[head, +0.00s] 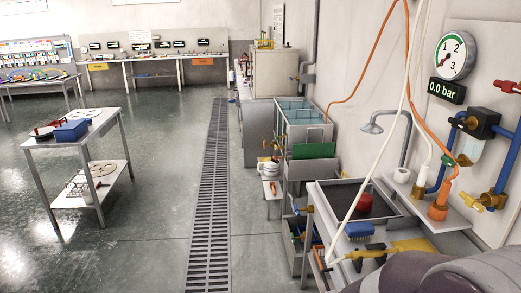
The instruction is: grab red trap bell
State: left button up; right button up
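A dark red, rounded piece (364,202), which looks like the red trap bell, sits in the dark basin of the sink bench at the right. Its lower part is hard to make out. Neither of my grippers shows in the head view. A rounded mauve-grey shape at the bottom right corner looks like part of my own arm, with no fingers visible. Nothing is seen touching the red piece.
The sink bench (322,205) carries a blue brush (359,230) and a yellow item (413,245). A white hose and an orange hose (437,130) hang near it. A pressure gauge (455,56) is on the wall. A cart (95,125) stands left; the floor between is clear.

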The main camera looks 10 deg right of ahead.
aim_at(366, 203)
jog(key=i+j, duration=0.15)
jog(key=i, duration=0.95)
jog(key=i+j+u, duration=0.1)
jog(key=i, duration=1)
jog(key=i+z, duration=0.25)
jog(key=z, duration=0.15)
jog(key=i+z, duration=0.2)
jog(key=z, duration=0.2)
jog(key=i+j+z, duration=0.1)
jog(key=i+z, duration=0.15)
jog(key=z, duration=0.15)
jog(key=i+j+z, duration=0.2)
jog(key=z, duration=0.2)
jog(key=i+z, duration=0.2)
jog(key=z, duration=0.3)
jog(key=i+z, duration=0.2)
jog(key=z, duration=0.3)
jog(key=i+z, duration=0.15)
jog(key=z, duration=0.35)
jog(key=i+j+z, duration=0.15)
jog(key=z, duration=0.35)
